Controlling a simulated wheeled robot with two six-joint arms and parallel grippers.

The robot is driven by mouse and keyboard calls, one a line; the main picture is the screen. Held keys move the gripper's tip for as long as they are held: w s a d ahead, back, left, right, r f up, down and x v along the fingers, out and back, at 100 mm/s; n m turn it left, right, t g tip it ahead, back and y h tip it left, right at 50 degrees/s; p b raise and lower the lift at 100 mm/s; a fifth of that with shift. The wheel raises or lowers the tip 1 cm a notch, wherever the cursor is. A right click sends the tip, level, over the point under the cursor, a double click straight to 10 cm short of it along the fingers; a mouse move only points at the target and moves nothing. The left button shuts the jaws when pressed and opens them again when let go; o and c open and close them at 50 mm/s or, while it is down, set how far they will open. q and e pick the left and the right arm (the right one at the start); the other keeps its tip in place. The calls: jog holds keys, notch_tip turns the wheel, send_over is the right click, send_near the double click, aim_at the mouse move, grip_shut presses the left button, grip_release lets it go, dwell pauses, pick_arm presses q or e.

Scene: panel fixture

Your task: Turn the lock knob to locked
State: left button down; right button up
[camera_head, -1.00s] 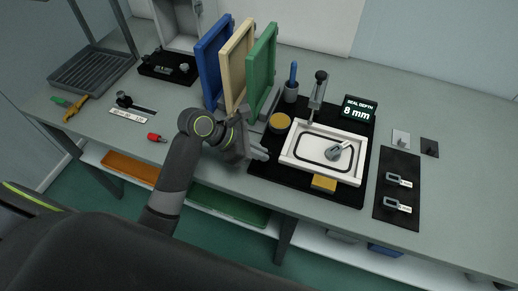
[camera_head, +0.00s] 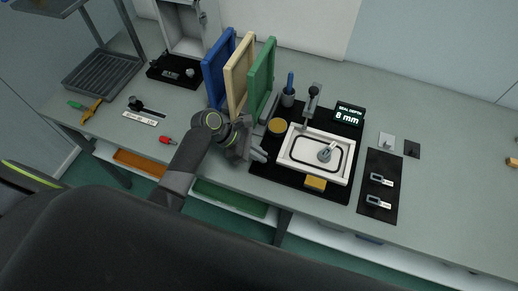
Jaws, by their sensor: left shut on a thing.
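A grey knob-like handle (camera_head: 326,152) sits tilted in the white tray (camera_head: 287,160) on the black mat. Another small round knob (camera_head: 190,73) is on a black box at the back left. I cannot tell for sure which is the lock knob, nor read a lock mark. My left gripper (camera_head: 258,155) is low at the mat's left edge, left of the white tray and in front of the green panel. It is apart from both knobs. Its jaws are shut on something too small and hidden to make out. My right gripper is not in view.
Blue (camera_head: 216,70), cream (camera_head: 239,72) and green (camera_head: 262,75) panels stand upright behind my left wrist. A display (camera_head: 349,115) reads "SEAL DEPTH 8 mm". A black plate (camera_head: 379,200) with two labelled grey pieces lies at right. The bench's far right is mostly clear.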

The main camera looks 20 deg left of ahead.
pick_arm(q)
jog(key=shift+w+r+m+g+p, duration=0.1)
jog(key=shift+r+m+g+p, duration=0.05)
jog(key=shift+m+g+p, duration=0.95)
jog(key=shift+m, duration=0.3)
jog(key=c, duration=1.5)
grip_release()
jog(key=shift+c, duration=0.2)
jog(key=b+v, duration=0.1)
jog(key=v, duration=1.6)
jog(key=shift+a+b, duration=0.25)
jog(key=shift+b, duration=0.05)
